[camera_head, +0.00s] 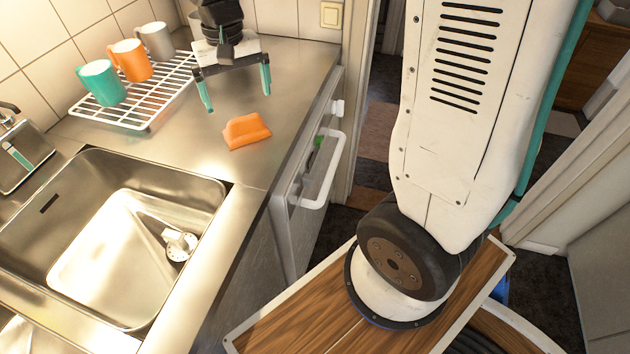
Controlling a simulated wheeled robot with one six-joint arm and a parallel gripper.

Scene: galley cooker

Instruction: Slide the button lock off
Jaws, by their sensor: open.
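My gripper (237,98) is open and empty. It hangs over the steel counter with its two green-tipped fingers spread, behind the orange cloth. The cooker front (290,215) faces right below the counter edge and is seen at a steep angle. It bears a white bar handle (327,172), a small green part (318,141) beside a dark part, and a white knob (338,107). The green part may be the button lock, but it is too small to tell, and so is its position. My gripper is to the left of these parts, apart from them.
The orange cloth (247,131) lies on the counter (180,150). A white rack (150,105) holds a green mug (103,83), an orange mug (132,60) and a grey mug (157,41). A steel sink (190,190) is at left. Dark floor lies beyond the cooker front.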

